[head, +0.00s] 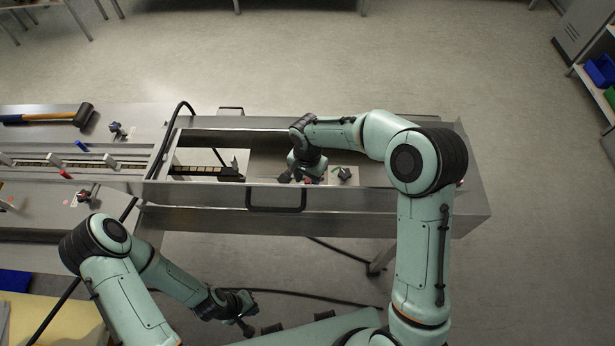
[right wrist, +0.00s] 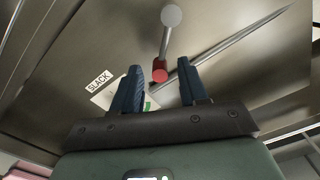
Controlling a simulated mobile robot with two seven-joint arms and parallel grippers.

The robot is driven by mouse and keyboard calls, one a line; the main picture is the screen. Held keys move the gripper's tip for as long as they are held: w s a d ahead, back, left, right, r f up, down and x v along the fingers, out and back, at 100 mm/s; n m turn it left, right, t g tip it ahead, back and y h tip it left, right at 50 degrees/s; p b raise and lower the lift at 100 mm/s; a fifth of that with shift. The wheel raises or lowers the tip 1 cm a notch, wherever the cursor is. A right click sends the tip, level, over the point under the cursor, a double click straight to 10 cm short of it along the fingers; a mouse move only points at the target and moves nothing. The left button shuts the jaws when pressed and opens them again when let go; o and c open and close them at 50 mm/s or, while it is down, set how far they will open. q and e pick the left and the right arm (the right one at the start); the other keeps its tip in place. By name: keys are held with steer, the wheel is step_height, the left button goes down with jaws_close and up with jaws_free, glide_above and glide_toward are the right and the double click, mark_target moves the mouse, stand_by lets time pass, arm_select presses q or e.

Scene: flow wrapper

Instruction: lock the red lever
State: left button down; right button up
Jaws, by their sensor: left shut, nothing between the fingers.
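The red lever (right wrist: 160,74) shows in the right wrist view as a red hub with a pale rod ending in a grey ball knob, which points away from the gripper. A small bit of red (head: 307,180) shows beside my right gripper in the head view; the rest there is hidden. My right gripper (right wrist: 162,68) is open, its two blue fingers on either side of the red hub in the picture. I cannot tell whether they touch it. My left gripper (head: 246,327) is shut and empty, low in front of the machine.
A "SLACK" label (right wrist: 99,81) and a green mark (right wrist: 148,105) are on the panel by the lever. A black knob (head: 343,173) stands right of my right gripper. A door handle (head: 276,199) is on the machine's front. A mallet (head: 52,117) lies far left.

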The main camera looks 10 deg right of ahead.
jaws_close()
steer(key=shift+s+d+f+m+b, duration=0.15)
steer(key=shift+s+f+m+b, duration=0.15)
steer(key=shift+m+b, duration=0.75)
steer(key=shift+s+r+b, duration=0.3)
steer(key=shift+s+b, duration=0.05)
steer(key=shift+s, duration=0.1)
steer(key=shift+w+m, duration=0.2)
steer(key=shift+m, duration=0.05)
steer(key=shift+o, duration=0.2)
jaws_free()
arm_select(q)
steer(key=s+f, duration=0.2)
steer(key=f, duration=0.1)
steer(key=shift+s+f, duration=0.2)
steer(key=shift+s, duration=0.1)
steer(key=shift+w+r+p, duration=0.45)
steer(key=shift+r+p, duration=0.15)
arm_select(e)
step_height(320, 180, up, 13)
steer(key=shift+r, duration=0.2)
